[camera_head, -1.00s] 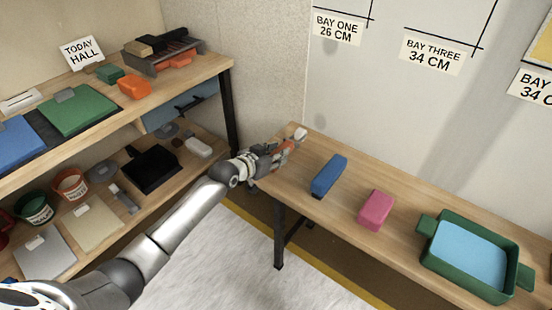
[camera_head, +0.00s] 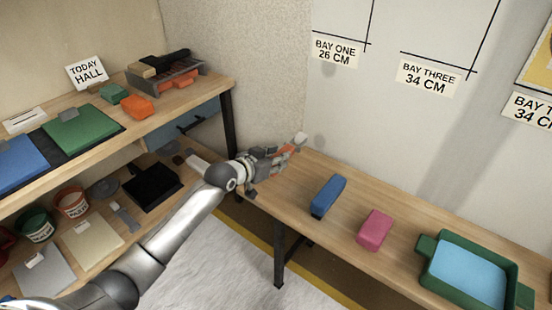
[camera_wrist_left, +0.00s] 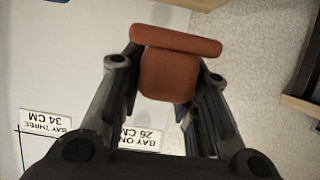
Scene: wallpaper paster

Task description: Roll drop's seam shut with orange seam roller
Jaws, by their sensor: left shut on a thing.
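My left gripper (camera_head: 282,156) is shut on an orange tool with a pale end (camera_head: 301,138), seen as the orange seam roller (camera_head: 288,149). It is held above the left end of the wall bench, near the wall corner. In the left wrist view the roller (camera_wrist_left: 168,76) sits between both fingers, with an orange crossbar at its far end. The pale wall (camera_head: 400,130) carries black bay outlines and labels for bay one (camera_head: 336,51) and bay three (camera_head: 428,77). I cannot make out a drop's seam. My right gripper is not in view.
The wall bench (camera_head: 290,190) holds a blue block-shaped thing (camera_head: 328,196), a pink block (camera_head: 374,230) and a green tray (camera_head: 428,268) with blue inside. A shelf unit (camera_head: 180,103) at left holds pads, tubs and an orange block (camera_head: 138,107). Floor between them is clear.

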